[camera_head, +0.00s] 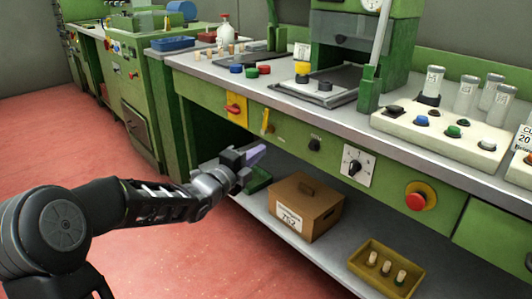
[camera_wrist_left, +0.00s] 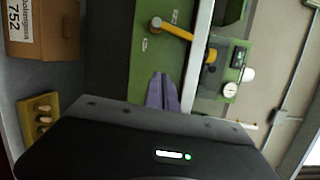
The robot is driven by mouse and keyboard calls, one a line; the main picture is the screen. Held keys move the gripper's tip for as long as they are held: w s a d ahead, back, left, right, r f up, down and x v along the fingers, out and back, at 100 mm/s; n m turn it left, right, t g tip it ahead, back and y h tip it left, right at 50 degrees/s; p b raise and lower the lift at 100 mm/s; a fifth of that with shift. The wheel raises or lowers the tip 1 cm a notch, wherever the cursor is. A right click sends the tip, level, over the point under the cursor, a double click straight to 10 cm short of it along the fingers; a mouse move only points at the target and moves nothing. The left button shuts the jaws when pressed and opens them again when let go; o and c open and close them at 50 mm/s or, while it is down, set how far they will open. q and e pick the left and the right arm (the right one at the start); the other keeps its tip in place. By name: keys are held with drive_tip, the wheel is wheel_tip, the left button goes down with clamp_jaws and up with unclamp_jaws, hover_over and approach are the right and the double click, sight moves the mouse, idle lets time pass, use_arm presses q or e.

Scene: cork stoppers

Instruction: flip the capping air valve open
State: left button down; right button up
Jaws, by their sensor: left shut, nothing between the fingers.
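The likely capping air valve is a yellow lever (camera_head: 265,119) on the green front panel of the bench. Its handle runs roughly upright, with a round end at the bottom. It also shows in the left wrist view as a yellow handle (camera_wrist_left: 174,29), beyond the fingertips and apart from them. My left gripper (camera_head: 254,154) is shut and empty, in front of the panel and a little below the lever. Its purple fingers lie together in the left wrist view (camera_wrist_left: 162,92). My right gripper is not in view.
A red switch on a yellow plate (camera_head: 235,109) sits left of the lever; a black knob (camera_head: 315,144) and red emergency button (camera_head: 416,200) sit right. Below are a cardboard box (camera_head: 306,207) and yellow tray (camera_head: 386,270) on the lower shelf (camera_head: 330,255).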

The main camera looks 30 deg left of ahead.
sight(266, 125)
use_arm(q)
drive_tip(key=shift+s+a+r+m, duration=0.1)
drive_tip(key=shift+a+r+m, duration=0.1)
drive_tip(key=shift+r+m, duration=0.25)
drive_tip(key=shift+s+a+r+m, duration=0.1)
drive_tip(key=shift+a+r+m, duration=0.05)
drive_tip(key=shift+r+m, duration=0.25)
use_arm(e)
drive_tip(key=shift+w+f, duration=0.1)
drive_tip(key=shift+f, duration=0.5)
use_arm(q)
drive_tip(key=shift+w, duration=0.1)
